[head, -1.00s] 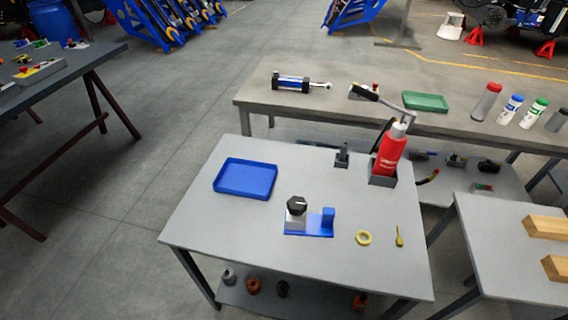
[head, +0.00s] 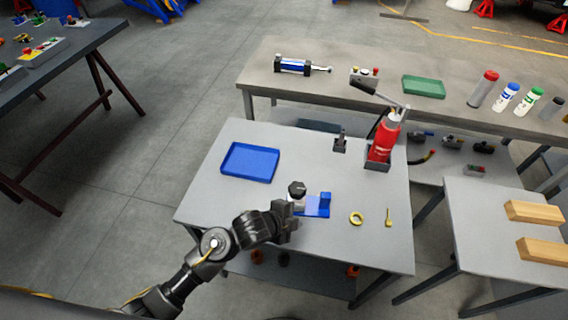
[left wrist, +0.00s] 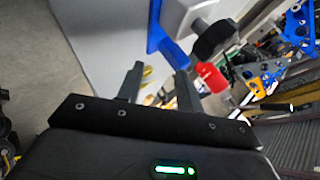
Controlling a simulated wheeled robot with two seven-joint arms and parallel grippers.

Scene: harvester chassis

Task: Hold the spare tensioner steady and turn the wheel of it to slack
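The spare tensioner is a blue bracket (head: 318,207) with a grey block and a black wheel (head: 297,188) on top, standing on the grey table. My left gripper (head: 291,208) is right by its near left side and partly hides the grey block. The black wheel (left wrist: 214,38) and the blue bracket (left wrist: 168,42) lie just beyond the fingertips. Whether a finger touches the tensioner cannot be told. My right gripper is not in view.
On the same table (head: 225,205) are a blue tray (head: 250,162), a yellow ring (head: 356,218), a small yellow tool (head: 388,217) and a red bottle-shaped jack (head: 384,145). A longer bench (head: 345,92) stands behind. The tabletop between tray and jack is mostly clear.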

